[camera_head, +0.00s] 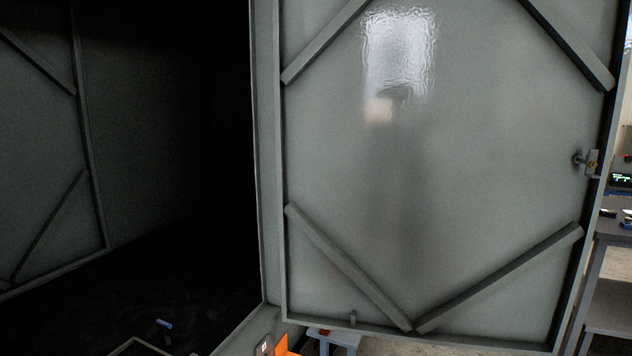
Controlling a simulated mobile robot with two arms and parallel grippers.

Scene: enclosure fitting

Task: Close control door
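The control door (430,190) is a large grey metal panel with diagonal bracing bars, seen from its inner face. It stands open and fills the middle and right of the view. A latch (588,161) sits near its right edge, and its left side meets the enclosure's frame post (267,160). The enclosure's dark interior (170,200) is open to the left of the post. Neither of my grippers can be made out in this view.
Another braced grey panel (35,150) stands at the far left. A small blue-white object (164,324) lies on the dark enclosure floor. An orange piece (284,346) shows at the bottom edge. A table (612,228) with small items stands beyond the door's right edge.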

